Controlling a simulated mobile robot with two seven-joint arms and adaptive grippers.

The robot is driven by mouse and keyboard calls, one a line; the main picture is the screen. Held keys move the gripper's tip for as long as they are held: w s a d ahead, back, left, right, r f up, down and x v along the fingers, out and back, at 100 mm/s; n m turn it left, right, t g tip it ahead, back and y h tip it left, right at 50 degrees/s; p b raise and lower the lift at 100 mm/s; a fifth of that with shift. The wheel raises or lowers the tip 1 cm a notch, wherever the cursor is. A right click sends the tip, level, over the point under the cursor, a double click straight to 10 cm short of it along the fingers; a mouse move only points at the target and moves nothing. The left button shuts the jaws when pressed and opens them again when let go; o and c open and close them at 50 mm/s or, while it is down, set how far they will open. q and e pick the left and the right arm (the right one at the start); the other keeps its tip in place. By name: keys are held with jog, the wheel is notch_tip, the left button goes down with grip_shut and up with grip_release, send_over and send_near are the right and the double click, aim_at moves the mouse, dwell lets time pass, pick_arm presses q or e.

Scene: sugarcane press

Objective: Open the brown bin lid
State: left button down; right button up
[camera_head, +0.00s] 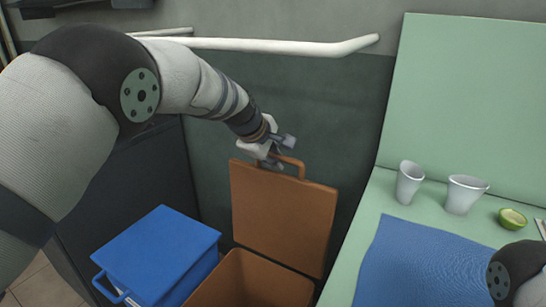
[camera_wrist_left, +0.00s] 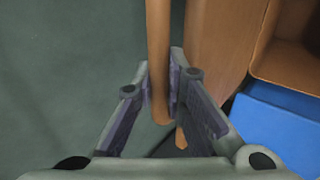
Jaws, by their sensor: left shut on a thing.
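The brown bin lid (camera_head: 283,220) stands raised and nearly upright behind the brown bin (camera_head: 250,285), whose opening shows below it. A brown handle (camera_head: 296,164) sticks out from the lid's top edge. My left gripper (camera_head: 274,158) is at this handle. In the left wrist view its fingers (camera_wrist_left: 162,95) are shut on the handle bar (camera_wrist_left: 158,40), with the lid (camera_wrist_left: 213,40) just right of it. The open bin (camera_wrist_left: 285,50) also shows there. My right gripper is out of view; only part of my right arm shows at the lower right.
A blue bin (camera_head: 155,250) with its lid down stands left of the brown bin. A green counter (camera_head: 375,200) at right holds two cups (camera_head: 409,182) (camera_head: 464,195), a lime half (camera_head: 512,218) and a blue mat (camera_head: 420,270). A white rail (camera_head: 280,46) runs along the wall.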

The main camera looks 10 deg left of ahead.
pick_arm(q)
jog(key=c, duration=1.6)
grip_release()
jog(key=shift+r, duration=0.1)
jog(key=v, duration=1.2)
jog(key=s+a+f+m+g+y, duration=0.1)
jog(key=s+a+f, duration=0.15)
jog(key=f, duration=0.45)
jog(key=s+a+f+m+g, duration=0.1)
jog(key=s+f, duration=0.3)
jog(key=f, duration=0.3)
jog(key=s+a+f+m+g+y, duration=0.1)
jog(key=s+a+f, duration=0.1)
jog(key=s+f, duration=0.35)
jog(key=s+a+f+m+g+p, duration=0.2)
jog(key=s+a+f+m, duration=0.1)
jog(key=s+f, duration=0.85)
jog(key=s+f+m+g, duration=0.2)
jog(key=s+m, duration=0.1)
jog(key=s, duration=1.2)
jog(key=s+a+f+m+g, duration=0.1)
jog(key=s+m, duration=0.3)
jog(key=s, duration=1.2)
jog(key=shift+f+m+g+y+p, duration=0.3)
jog(key=shift+f+g, duration=0.25)
jog(key=shift+g, duration=0.35)
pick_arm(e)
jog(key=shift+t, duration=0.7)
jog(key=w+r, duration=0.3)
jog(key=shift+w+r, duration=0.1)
